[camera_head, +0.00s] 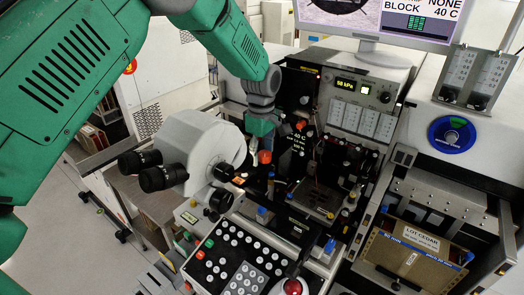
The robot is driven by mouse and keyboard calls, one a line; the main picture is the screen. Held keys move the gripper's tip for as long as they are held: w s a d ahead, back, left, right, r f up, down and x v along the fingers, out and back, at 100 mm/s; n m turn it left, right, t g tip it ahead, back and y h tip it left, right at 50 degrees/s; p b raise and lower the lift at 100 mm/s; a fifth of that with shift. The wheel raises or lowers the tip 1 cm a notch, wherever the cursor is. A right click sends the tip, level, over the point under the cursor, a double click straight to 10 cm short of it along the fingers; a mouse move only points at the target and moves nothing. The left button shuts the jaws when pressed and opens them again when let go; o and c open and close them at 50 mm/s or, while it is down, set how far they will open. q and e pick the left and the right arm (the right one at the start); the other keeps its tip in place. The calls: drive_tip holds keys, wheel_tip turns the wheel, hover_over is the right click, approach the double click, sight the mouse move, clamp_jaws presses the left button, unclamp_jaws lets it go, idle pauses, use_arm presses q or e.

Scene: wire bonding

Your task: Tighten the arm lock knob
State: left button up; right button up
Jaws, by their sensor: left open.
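My left arm comes in from the upper left, and my left gripper (262,130) points down over the bonding machine. It is small in the view, and its fingers are partly hidden; it is open. An orange-red knob (264,157) sits just below the fingertips; I cannot tell whether they touch it. No label shows which knob is the arm lock knob. Black knobs (222,172) sit on the side of the white microscope head (200,145), left of the gripper. My right gripper is out of view.
A keypad panel (235,260) with a red button (293,286) is in front. A pressure display unit (362,100) and a monitor (385,18) stand behind. A labelled tray (415,255) is at right. Small posts and fittings crowd the space around the gripper.

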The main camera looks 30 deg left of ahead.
use_arm(q)
drive_tip(key=shift+w+d, duration=0.1)
drive_tip(key=shift+d, duration=0.55)
drive_tip(key=shift+d+r, duration=0.2)
drive_tip(key=shift+d, duration=0.1)
drive_tip(key=c, duration=1.2)
drive_tip(key=shift+o, duration=0.4)
drive_tip(key=shift+a, duration=0.4)
